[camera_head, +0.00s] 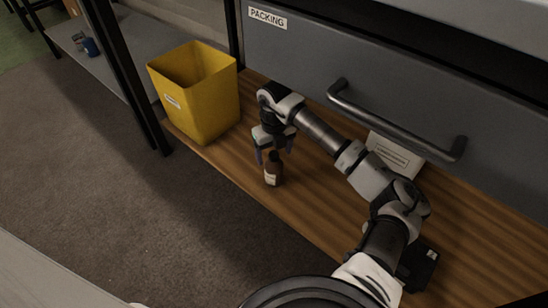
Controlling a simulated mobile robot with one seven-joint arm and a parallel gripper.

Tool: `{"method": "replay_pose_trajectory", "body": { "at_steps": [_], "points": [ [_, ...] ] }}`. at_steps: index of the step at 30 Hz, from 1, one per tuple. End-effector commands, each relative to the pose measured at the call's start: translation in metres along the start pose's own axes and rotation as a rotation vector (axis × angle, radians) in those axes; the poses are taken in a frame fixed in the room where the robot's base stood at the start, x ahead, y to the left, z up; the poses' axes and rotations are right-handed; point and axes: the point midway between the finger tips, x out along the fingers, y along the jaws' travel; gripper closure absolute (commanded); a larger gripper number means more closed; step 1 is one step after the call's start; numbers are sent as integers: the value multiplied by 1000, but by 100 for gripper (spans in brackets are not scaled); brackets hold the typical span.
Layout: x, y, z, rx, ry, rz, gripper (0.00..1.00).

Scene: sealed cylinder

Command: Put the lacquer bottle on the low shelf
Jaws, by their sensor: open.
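A small dark brown bottle (273,171) with a pale label stands upright on the low wooden shelf (225,156), near its front edge. I take it to be the lacquer bottle. My gripper (272,153) points down just above and around the bottle's top. Its two fingers are apart, one on either side of the bottle's neck. I cannot tell whether a finger touches the bottle.
A yellow bin (205,110) stands on the shelf to the left. A grey drawer marked PACKING (300,45) with a dark handle (395,125) overhangs the shelf. A white labelled box (394,152) and a black object (422,262) lie to the right. Grey carpet (130,200) is clear in front.

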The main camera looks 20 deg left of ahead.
Motion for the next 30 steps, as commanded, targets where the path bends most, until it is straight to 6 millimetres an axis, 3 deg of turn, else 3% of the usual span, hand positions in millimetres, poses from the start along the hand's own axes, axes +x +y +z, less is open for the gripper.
{"method": "replay_pose_trajectory", "body": {
  "at_steps": [1, 3, 9, 19, 22, 23, 26, 29, 30],
  "points": [
    [-16, 0, 0, -2, -1, -3, 25],
    [-30, 0, 0, -2, -1, -3, 25],
    [-55, 0, 0, 0, -1, 0, 25],
    [-61, 0, 0, 0, 0, 1, 25],
    [-63, 10, 5, -17, -17, 18, 25],
    [-65, 18, 9, -32, -30, 34, 25],
    [-81, 67, 31, -116, -116, 133, 25],
    [-112, 148, 54, -243, -243, 306, 25],
    [-130, 185, 61, -296, -298, 388, 25]
  ]
}}
